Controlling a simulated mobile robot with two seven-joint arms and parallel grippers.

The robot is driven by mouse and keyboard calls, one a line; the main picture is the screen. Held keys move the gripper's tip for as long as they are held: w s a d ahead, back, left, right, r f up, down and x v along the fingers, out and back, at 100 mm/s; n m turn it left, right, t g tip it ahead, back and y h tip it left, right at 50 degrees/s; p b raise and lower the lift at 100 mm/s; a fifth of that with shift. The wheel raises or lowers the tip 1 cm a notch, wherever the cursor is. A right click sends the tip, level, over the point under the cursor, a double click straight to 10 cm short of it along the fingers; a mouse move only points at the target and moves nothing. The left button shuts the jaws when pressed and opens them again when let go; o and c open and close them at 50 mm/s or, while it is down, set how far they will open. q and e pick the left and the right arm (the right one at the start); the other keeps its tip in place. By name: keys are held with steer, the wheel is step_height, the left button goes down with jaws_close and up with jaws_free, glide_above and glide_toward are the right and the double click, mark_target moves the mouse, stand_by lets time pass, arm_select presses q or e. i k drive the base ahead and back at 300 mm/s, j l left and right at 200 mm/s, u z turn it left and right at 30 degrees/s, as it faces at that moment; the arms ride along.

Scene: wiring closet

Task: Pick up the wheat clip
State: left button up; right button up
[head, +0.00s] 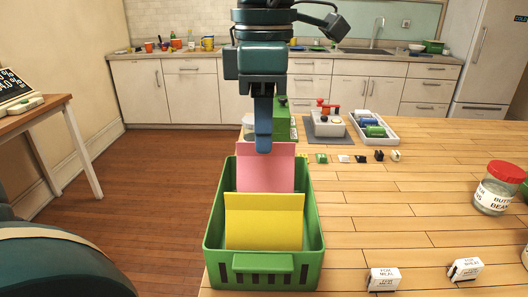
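Two small white clips lie on the wooden table at the front right. The lettering on the right one (466,269) seems to read "for wheat". The left one (383,279) seems to read "for meal". The print is small on both. My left gripper (264,146) points down over the back of the green crate, well away from both clips. Its fingers line up edge-on, so I cannot tell whether they are open or shut. I see nothing hanging from it. My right gripper is not in view.
The green crate (264,282) holds a yellow card (264,222) and a pink card (267,173). A red-lidded jar (496,190) stands at the right. A white tray (390,137) and several small blocks sit farther back. The table's middle is clear.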

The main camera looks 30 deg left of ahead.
mark_target(468, 269)
steer(key=k, duration=1.5)
